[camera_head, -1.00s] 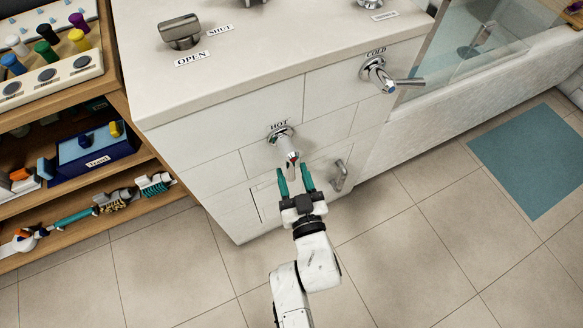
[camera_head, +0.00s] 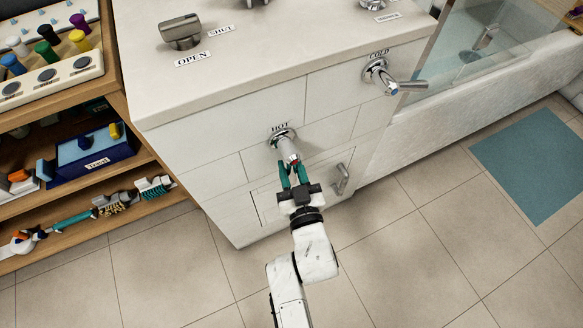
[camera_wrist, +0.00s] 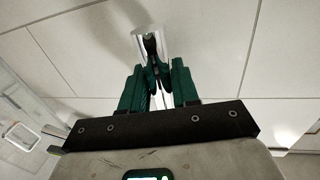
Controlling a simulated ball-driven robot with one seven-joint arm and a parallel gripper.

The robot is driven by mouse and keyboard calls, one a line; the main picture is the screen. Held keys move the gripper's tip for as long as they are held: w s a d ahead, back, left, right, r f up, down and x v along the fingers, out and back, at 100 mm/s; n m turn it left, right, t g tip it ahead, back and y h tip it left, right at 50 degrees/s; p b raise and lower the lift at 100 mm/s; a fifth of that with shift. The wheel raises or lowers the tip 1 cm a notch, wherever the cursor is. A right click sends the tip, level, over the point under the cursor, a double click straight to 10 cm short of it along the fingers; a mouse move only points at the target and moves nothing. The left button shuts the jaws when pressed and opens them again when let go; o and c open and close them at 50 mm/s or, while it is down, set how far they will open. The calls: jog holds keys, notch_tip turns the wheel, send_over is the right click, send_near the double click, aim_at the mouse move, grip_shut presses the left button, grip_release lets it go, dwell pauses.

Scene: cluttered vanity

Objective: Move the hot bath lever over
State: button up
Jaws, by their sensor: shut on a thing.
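The hot bath lever (camera_head: 286,146) is a chrome handle on the white cabinet front under the "HOT" label. It points outward and down toward me in the head view. My gripper (camera_head: 293,172) has its green fingers shut on the lever's outer end. In the wrist view the lever (camera_wrist: 152,45) runs between the fingers of my gripper (camera_wrist: 160,82), which partly hide it.
The cold lever (camera_head: 388,80) sticks out at the upper right of the cabinet. A small handle (camera_head: 341,179) is just right of my gripper. A shelf unit (camera_head: 113,68) stands at the left. The tiled floor (camera_head: 420,255) in front is clear.

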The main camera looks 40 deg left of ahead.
grip_shut()
jog(key=shift+w, duration=0.1)
jog(key=w+n, duration=0.1)
jog(key=n, duration=0.1)
jog(key=w+d+n, duration=0.1)
jog(key=n, duration=0.1)
jog(key=w+n+y+b, duration=0.1)
jog(key=n, duration=0.1)
jog(key=shift+d+r, duration=0.15)
jog(key=shift+r, duration=0.25)
jog(key=n, duration=0.1)
jog(key=w+r+n, duration=0.1)
jog(key=n, duration=0.1)
jog(key=n+y, duration=0.1)
jog(key=n, duration=0.1)
jog(key=shift+w+d+r+b, duration=0.25)
jog(key=shift+d+b, duration=0.1)
jog(key=shift+w+d+r+n+g+y, duration=0.1)
jog(key=shift+r+n+g+y, duration=0.15)
jog(key=shift+n, duration=0.45)
jog(key=shift+w+a+r+n+g+y, duration=0.15)
jog(key=shift+r+n, duration=0.15)
jog(key=shift+n, duration=0.4)
jog(key=shift+w+d+r+n+g+y, duration=0.1)
jog(key=shift+d+r+n+g, duration=0.15)
jog(key=shift+n, duration=0.45)
jog(key=shift+a+r, duration=0.1)
jog(key=o, duration=0.8)
grip_release()
